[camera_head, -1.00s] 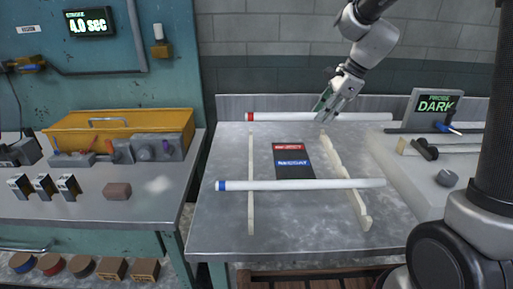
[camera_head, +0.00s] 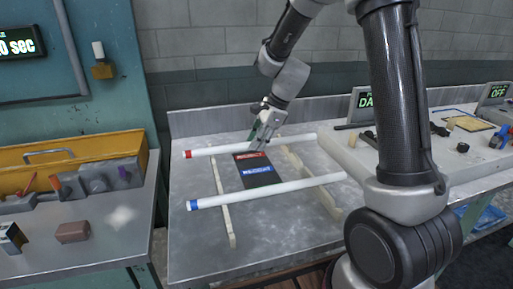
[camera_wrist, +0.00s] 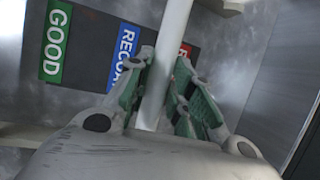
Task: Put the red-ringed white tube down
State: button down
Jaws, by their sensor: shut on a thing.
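The red-ringed white tube (camera_head: 222,150) lies across the far part of the metal table, its red ring at the left end. My gripper (camera_head: 262,140) is shut on it right of its middle. In the wrist view the white tube (camera_wrist: 163,65) runs between the two green-padded fingers of my gripper (camera_wrist: 160,88). Whether the tube rests on the rails or hangs just above them, I cannot tell. A blue-ringed white tube (camera_head: 265,192) lies nearer, across both pale rails.
Two pale rails, left (camera_head: 226,212) and right (camera_head: 322,190), stand on the metal table (camera_head: 270,238). A dark labelled card (camera_head: 254,170) lies between them; its green GOOD label (camera_wrist: 56,42) shows in the wrist view. A yellow toolbox (camera_head: 60,155) stands on the left bench.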

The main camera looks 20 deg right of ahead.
jog(key=shift+f, duration=1.2)
jog(key=shift+f, duration=0.55)
jog(key=c, duration=1.3)
grip_release()
jog(key=shift+o, duration=0.2)
